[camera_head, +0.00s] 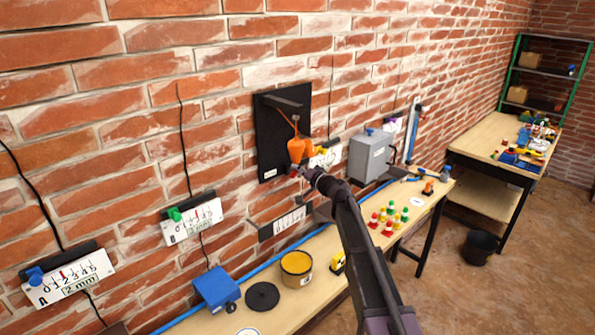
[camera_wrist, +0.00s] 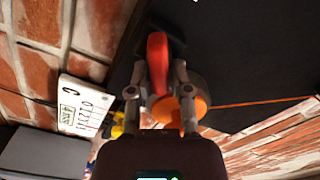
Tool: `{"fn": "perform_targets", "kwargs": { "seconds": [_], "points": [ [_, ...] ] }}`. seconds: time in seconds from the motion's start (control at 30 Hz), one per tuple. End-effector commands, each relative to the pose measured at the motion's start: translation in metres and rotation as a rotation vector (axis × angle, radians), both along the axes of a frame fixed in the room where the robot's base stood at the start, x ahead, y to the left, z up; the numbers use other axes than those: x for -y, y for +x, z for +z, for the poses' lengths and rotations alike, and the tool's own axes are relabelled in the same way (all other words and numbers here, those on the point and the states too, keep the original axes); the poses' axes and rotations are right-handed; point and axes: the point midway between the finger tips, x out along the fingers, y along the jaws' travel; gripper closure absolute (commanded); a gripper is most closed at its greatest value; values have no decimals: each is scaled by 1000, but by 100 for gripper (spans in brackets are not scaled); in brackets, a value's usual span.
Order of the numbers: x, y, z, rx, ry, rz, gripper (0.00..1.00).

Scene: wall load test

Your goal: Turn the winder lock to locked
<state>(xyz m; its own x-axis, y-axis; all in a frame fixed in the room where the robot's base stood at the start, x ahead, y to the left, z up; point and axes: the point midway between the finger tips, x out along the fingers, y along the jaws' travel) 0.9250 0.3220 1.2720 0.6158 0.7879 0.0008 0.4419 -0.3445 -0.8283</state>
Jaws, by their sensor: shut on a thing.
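The winder is an orange rounded body (camera_head: 299,150) on a black wall board (camera_head: 268,140), with an orange line running up to a dark bracket. A red lever (camera_wrist: 157,55), which looks like the winder lock, stands between the fingers of my gripper (camera_wrist: 157,88). My gripper (camera_head: 300,172) is at the lower edge of the winder and is shut on the red lever. The lever's far end and any lock marking are hidden or too dark to read.
A grey box (camera_head: 370,156) and a white scale card (camera_head: 328,158) are on the wall to the right. It also shows as a card marked C in the wrist view (camera_wrist: 82,108).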

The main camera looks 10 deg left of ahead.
Motion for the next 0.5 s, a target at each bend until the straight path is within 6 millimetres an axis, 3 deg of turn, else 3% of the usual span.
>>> {"fn": "perform_targets", "kwargs": {
  "seconds": [0.5],
  "points": [
    [1, 0, -7, -358, 275, 4, 100]
  ]
}}
